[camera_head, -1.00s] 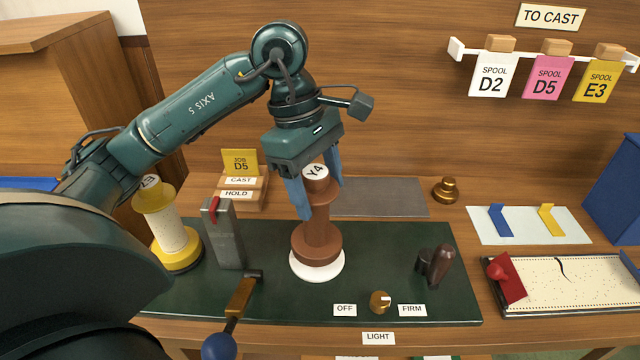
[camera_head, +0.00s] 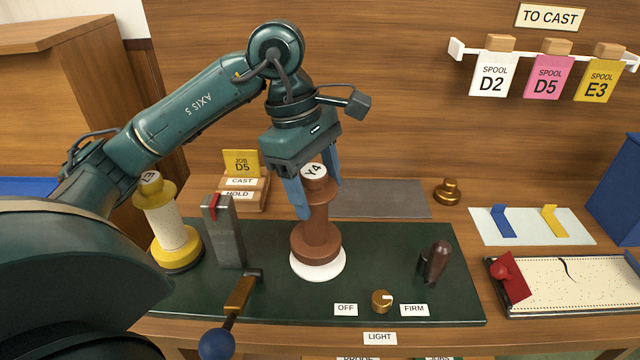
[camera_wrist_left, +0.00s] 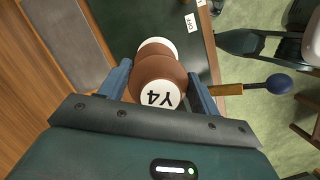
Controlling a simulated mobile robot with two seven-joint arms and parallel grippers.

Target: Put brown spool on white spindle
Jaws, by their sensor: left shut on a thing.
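The brown spool (camera_head: 316,222) with a white Y4 label on top stands upright over the round white spindle base (camera_head: 317,265) on the dark green plate. In the left wrist view the spool (camera_wrist_left: 158,80) sits between the fingers (camera_wrist_left: 162,92). My right gripper is not in view.
A yellow and cream spool (camera_head: 168,225) stands left on the plate, beside a grey post (camera_head: 223,235) with a red tab. A lever with a blue ball (camera_head: 217,344) is in front. A dark brown handle (camera_head: 436,262) and brass knob (camera_head: 382,300) are to the right.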

